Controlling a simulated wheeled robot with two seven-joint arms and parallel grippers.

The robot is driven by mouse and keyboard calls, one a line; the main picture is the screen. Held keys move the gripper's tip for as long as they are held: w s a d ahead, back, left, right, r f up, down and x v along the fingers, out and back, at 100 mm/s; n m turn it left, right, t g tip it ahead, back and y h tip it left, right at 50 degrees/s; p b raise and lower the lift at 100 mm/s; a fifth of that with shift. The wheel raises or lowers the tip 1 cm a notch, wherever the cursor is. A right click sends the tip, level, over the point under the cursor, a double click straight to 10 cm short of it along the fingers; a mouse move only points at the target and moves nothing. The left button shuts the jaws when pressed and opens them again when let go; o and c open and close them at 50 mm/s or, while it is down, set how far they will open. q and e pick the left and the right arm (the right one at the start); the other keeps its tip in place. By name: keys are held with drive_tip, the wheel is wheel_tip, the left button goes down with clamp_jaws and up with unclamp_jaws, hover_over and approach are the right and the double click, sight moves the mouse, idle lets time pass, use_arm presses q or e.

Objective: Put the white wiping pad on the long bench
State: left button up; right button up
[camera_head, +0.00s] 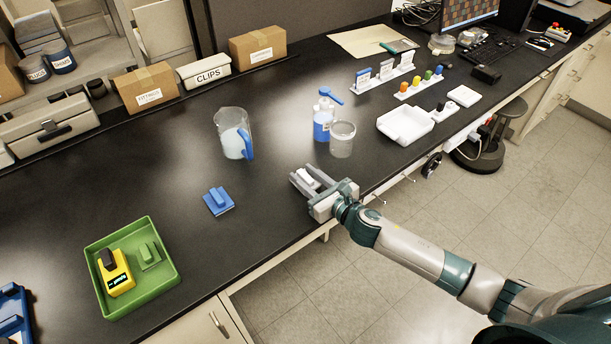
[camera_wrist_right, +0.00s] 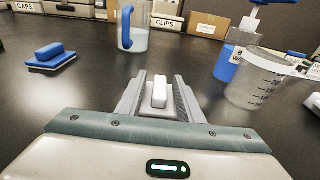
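The white wiping pad (camera_head: 308,177) has a flat base and a raised block handle. It sits between the fingers of my right gripper (camera_head: 307,181), low over the near edge of the long bench (camera_head: 265,185). In the right wrist view the pad's handle (camera_wrist_right: 160,92) stands upright between the two fingers (camera_wrist_right: 160,97), with a narrow gap showing on each side. The gripper looks open around it. Whether the pad's base rests on the bench top is hidden. My left gripper is not in view.
A blue pad (camera_head: 218,201) lies to the left. A green tray (camera_head: 165,277) holds a yellow device and a green pad.

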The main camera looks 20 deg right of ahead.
drive_tip(key=shift+r, duration=0.1)
drive_tip(key=shift+r, duration=0.15)
drive_tip(key=shift+s+d, duration=0.1)
drive_tip(key=shift+s, duration=0.2)
drive_tip(key=b+v, duration=0.3)
drive_tip(key=v, duration=0.7)
drive_tip(key=shift+s+d, duration=0.2)
drive_tip(key=shift+s, duration=0.45)
